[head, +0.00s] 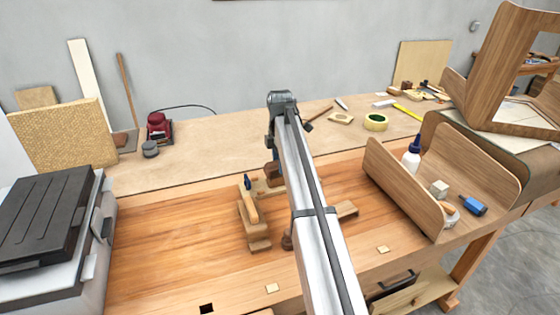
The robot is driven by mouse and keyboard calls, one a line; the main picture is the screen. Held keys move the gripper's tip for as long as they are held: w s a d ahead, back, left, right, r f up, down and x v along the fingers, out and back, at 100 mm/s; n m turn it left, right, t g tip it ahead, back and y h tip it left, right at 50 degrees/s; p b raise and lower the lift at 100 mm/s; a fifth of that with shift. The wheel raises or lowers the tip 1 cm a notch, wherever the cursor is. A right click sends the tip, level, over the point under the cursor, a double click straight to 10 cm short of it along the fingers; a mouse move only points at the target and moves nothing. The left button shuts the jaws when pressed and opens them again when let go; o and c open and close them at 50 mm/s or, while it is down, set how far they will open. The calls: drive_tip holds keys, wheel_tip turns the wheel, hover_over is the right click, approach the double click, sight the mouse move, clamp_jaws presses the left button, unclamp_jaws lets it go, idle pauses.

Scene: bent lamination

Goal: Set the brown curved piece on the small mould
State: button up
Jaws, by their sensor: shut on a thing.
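My gripper (273,160) hangs down from the end of my arm near the middle of the workbench. It is shut on a dark brown piece, which looks like the brown curved piece (273,173). My arm hides its right side, so its full shape does not show. Just below it in the picture is a low wooden assembly of blocks, which may be the small mould (257,230). The assembly runs behind my arm, and a wooden end shows to its right. I cannot tell whether the brown piece touches the wood beneath it.
A blue-handled tool (250,198) lies on the wooden blocks. A bent wood tray (400,187) with a glue bottle (412,155) stands at the right. A grey machine (50,230) fills the left. The bench's left middle is clear.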

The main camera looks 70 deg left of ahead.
drive_tip(key=shift+f, duration=1.7)
idle(1.6)
drive_tip(key=o, duration=1.4)
drive_tip(key=shift+o, duration=0.2)
drive_tip(key=shift+r, duration=0.2)
drive_tip(key=shift+r, duration=3.85)
